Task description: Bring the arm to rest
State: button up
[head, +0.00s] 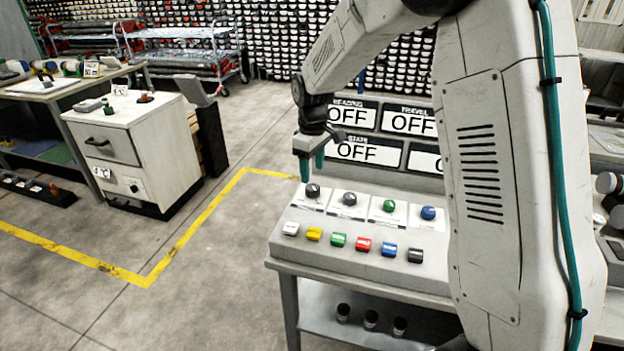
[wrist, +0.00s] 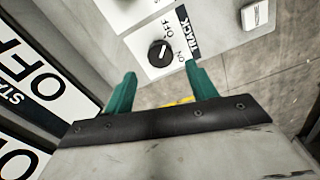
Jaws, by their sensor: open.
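My gripper (head: 312,168) hangs from my raised arm over the back left corner of the console (head: 276,246), above a dark rotary knob (head: 312,190). Its two green fingers stand apart with nothing between them. In the wrist view my gripper (wrist: 158,88) is open and empty. The black knob (wrist: 161,53) beyond the fingertips sits on a white plate marked OFF, ON and TRACK. The fingers appear clear of the knob. My arm hides the right part of the console and its displays in the head view.
The console carries more knobs, including a green one (head: 389,206) and a blue one (head: 428,213), and a row of coloured buttons such as the red one (head: 363,244). Display panels (head: 361,151) reading OFF stand behind. A white cabinet (head: 137,148) stands left; the floor between is clear.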

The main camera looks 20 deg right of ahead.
jog(key=shift+r, duration=0.95)
jog(key=shift+s+m, duration=0.15)
jog(key=shift+m, duration=0.15)
jog(key=s+d+r+m, duration=0.1)
jog(key=s+r, duration=0.3)
jog(key=s, duration=0.8)
jog(key=s+d+r+m, duration=0.1)
jog(key=s+r+m, duration=0.3)
jog(key=s, duration=0.9)
jog(key=s+d+r+m+t, duration=0.1)
jog(key=s+r, duration=0.3)
jog(key=s, duration=0.8)
jog(key=shift+s+m, duration=0.4)
jog(key=shift+m, duration=0.3)
